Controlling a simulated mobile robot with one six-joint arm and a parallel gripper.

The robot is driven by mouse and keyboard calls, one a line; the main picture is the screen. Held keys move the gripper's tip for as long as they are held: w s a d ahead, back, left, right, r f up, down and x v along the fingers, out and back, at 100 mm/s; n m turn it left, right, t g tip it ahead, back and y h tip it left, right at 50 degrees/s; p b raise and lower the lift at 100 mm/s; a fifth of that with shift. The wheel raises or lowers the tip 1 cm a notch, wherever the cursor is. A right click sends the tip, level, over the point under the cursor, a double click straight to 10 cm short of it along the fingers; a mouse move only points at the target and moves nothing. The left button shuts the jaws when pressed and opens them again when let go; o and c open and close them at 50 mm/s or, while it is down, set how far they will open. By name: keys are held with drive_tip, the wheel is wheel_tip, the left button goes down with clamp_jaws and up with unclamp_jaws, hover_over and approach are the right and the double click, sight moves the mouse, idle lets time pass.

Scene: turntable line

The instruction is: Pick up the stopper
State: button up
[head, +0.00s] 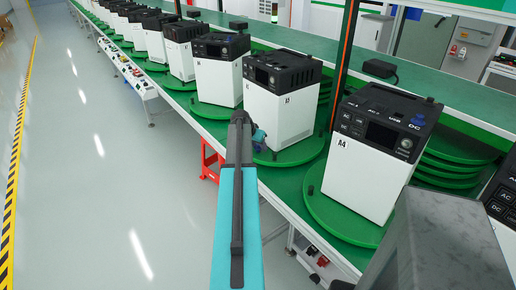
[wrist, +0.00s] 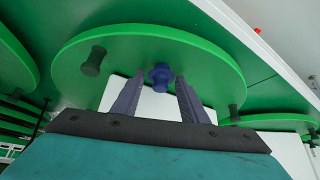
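In the wrist view, a blue stopper (wrist: 160,72) with a flared top stands on a green turntable (wrist: 205,62), close to a white box-shaped unit (wrist: 150,103). My gripper (wrist: 159,79) is open, with its two dark fingers apart. The fingertips point at the blue stopper, one to each side of it in the picture. I cannot tell whether they touch it or how deep they reach. Dark stoppers (wrist: 93,61) and (wrist: 234,113) stand on the same turntable. In the head view, my arm hides most of the gripper, and a small blue shape (head: 258,135) shows beside its end.
Unit A4 (head: 365,165) stands on a turntable (head: 335,216) at the right, beside another white unit (head: 280,115). More units line the bench into the distance. A dark post (head: 344,60) rises behind them. The grey floor (head: 90,180) at the left is clear.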

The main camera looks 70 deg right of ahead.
sight(258, 145)
drive_tip(key=shift+c, duration=0.2)
idle(0.3)
drive_tip(key=c, duration=0.7)
drive_tip(key=shift+c, duration=0.2)
drive_tip(key=shift+r, duration=0.15)
drive_tip(key=shift+r+b, duration=0.65)
drive_tip(key=shift+r, duration=0.75)
drive_tip(key=shift+s+a+r, duration=0.1)
drive_tip(key=shift+a+r, duration=0.05)
drive_tip(key=shift+r, duration=0.05)
drive_tip(key=s+a+r+b, duration=0.1)
drive_tip(key=s+a+b, duration=0.2)
drive_tip(key=s+a, duration=0.6)
drive_tip(key=a, duration=0.3)
drive_tip(key=shift+s+a+r, duration=0.2)
drive_tip(key=shift+s+r, duration=0.05)
